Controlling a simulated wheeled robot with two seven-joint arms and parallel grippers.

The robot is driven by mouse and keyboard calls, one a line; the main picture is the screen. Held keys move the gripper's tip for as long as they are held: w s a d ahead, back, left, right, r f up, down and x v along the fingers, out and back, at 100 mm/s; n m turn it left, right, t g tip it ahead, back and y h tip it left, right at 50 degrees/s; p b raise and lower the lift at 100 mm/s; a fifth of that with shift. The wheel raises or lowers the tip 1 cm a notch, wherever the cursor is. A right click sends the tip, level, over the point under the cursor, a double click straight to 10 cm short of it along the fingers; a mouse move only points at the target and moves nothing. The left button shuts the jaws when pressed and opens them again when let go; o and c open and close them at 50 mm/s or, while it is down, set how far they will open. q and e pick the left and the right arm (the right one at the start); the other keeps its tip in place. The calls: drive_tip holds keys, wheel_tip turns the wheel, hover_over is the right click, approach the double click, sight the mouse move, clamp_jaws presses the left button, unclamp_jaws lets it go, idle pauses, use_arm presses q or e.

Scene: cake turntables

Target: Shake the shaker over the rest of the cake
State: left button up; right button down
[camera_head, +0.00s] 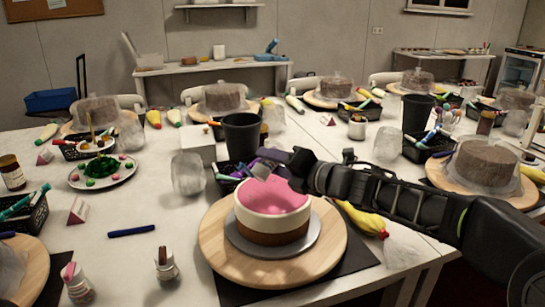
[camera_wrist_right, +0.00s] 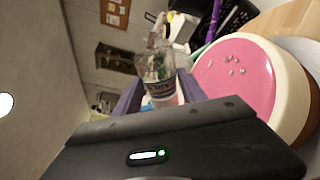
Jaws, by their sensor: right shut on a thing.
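The cake (camera_head: 272,225) has a pink top, a cream band and a brown base. It sits on a grey board on a round wooden turntable (camera_head: 325,245). My right gripper (camera_head: 270,163) is just above the cake's back edge. In the right wrist view its fingers (camera_wrist_right: 158,95) are shut on a clear shaker (camera_wrist_right: 158,72) with a printed label. The shaker is mostly hidden by the gripper in the head view. Several small pale bits lie on the pink top (camera_wrist_right: 235,78) in the right wrist view. My left gripper is not in view.
A black cup (camera_head: 241,134) and a basket of pens (camera_head: 226,180) stand behind the cake. A yellow piping bag (camera_head: 362,220) lies to its right. A small bottle (camera_head: 166,264) and a blue pen (camera_head: 131,231) are at left. Other covered cakes stand around the table.

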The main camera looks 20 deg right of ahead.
drive_tip(key=shift+s+d, duration=0.4)
idle(0.4)
drive_tip(key=shift+a+r+n+b, duration=0.2)
drive_tip(key=shift+n+b, duration=0.3)
drive_tip(key=shift+b, duration=0.2)
